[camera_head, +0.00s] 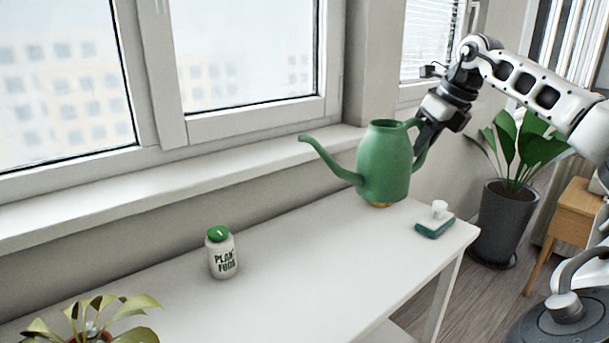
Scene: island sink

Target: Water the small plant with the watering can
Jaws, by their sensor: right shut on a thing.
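The green watering can (384,163) is at the right end of the white table, upright, with its long spout pointing left. Its base is over the table near the back edge; I cannot tell whether it touches or is slightly raised. My right gripper (420,146) is shut on the can's handle at its right side, and the fingertips are partly hidden by the can. My left gripper is not in view.
A white plant food jar (222,257) with a green lid stands on the table (300,275) between plant and can. A green brush-like item (435,222) lies near the table's right end. A large potted plant (505,215) stands on the floor. The window sill (200,185) runs behind.

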